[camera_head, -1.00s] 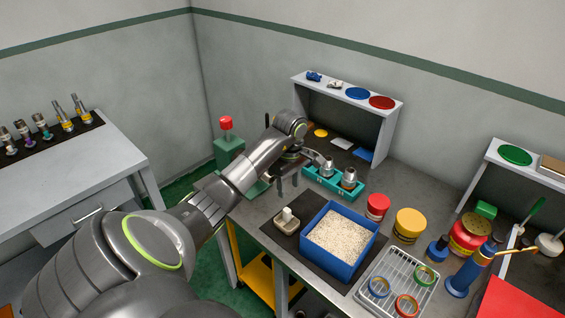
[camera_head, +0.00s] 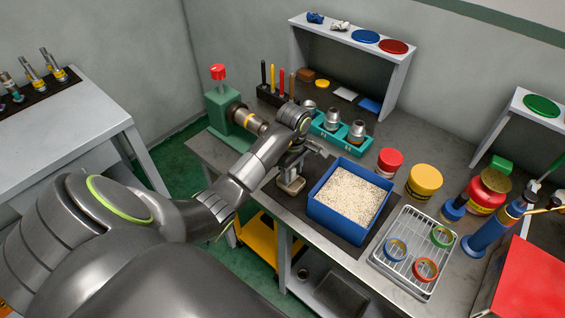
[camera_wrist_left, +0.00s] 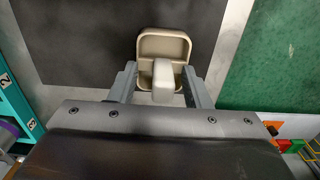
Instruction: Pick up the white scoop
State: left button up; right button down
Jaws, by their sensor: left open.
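The white scoop (camera_head: 291,183) lies on the dark mat to the left of the blue bin, partly hidden by my gripper in the head view. In the left wrist view the scoop (camera_wrist_left: 163,46) shows its shallow square pan, with its pale handle pointing toward me. My left gripper (camera_head: 290,168) is above the scoop. In the left wrist view the open fingers of the left gripper (camera_wrist_left: 160,84) stand on either side of the handle, and I cannot tell whether they touch it. My right gripper is not in view.
A blue bin (camera_head: 317,211) of white granules stands right beside the scoop. A teal holder (camera_head: 327,137) with metal fittings is behind. A wire tray (camera_head: 390,277) with colored rings is at front right. The bench edge is close in front.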

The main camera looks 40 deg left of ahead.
pick_arm(q)
jog(key=shift+f, duration=0.1)
jog(key=shift+d, duration=0.1)
jog(key=shift+s+d+r, duration=0.2)
jog(key=shift+r, duration=0.05)
jog(key=shift+c, duration=0.2)
jog(key=shift+d, duration=0.1)
jog(key=shift+c, duration=2.3)
grip_shut()
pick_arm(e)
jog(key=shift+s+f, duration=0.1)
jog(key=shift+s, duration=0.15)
